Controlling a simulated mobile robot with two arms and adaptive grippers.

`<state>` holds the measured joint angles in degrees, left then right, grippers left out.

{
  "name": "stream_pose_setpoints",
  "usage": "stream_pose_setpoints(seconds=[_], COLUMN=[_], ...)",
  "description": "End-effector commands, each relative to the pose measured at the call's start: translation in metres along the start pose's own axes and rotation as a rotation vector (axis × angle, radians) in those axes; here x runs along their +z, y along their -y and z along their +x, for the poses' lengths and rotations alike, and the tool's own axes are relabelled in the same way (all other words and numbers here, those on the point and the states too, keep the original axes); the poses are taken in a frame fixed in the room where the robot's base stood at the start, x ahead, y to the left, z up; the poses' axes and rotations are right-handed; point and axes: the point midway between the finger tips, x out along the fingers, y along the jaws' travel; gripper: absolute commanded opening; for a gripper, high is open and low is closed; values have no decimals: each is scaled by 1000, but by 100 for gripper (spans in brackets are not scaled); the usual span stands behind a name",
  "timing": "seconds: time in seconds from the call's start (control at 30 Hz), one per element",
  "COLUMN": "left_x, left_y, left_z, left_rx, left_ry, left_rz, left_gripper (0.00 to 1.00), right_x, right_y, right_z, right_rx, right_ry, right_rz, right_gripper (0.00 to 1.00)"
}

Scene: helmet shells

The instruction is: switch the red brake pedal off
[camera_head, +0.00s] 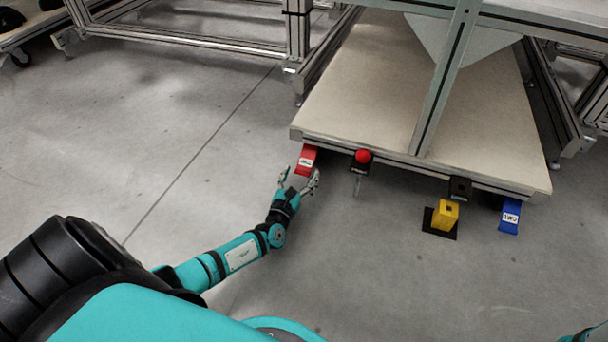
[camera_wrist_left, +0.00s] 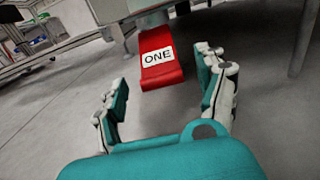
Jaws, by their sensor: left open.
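The red brake pedal (camera_head: 306,160) hangs at the left end of the trolley's front edge and slants down toward the floor. My left gripper (camera_head: 300,183) is open and empty, just in front of and below the pedal. Its two fingers (camera_wrist_left: 165,98) are spread wide, and I see no clear contact with the pedal. My right gripper is out of view; only a bit of teal shows at the lower right corner.
The trolley's low beige deck (camera_head: 350,85) lies behind the pedal. A red knob (camera_head: 363,157) on a dark box is right of it. A yellow block (camera_head: 445,215) and a blue pedal (camera_head: 509,216) are farther right. The floor at left is clear.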

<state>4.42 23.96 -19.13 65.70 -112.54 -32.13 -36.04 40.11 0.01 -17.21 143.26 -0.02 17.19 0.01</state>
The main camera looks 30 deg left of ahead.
Motion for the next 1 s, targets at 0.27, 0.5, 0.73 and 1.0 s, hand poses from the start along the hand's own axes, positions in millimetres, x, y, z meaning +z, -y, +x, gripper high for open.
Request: stream_pose_setpoints(seconds=[0.27, 0.5, 0.73, 1.0], left_x=[-2, 0, 0, 0], left_y=[0, 0, 0, 0], left_z=[30, 33, 32, 32], left_rx=[0, -1, 0, 0], left_ry=[0, -2, -1, -1], left_rz=[0, 0, 0, -1], left_gripper=[73, 73, 53, 18], right_x=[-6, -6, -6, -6], right_y=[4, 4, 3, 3], right_z=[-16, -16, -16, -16], right_rx=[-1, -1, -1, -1], right_ry=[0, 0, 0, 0], right_rz=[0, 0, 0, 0], right_gripper=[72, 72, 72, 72])
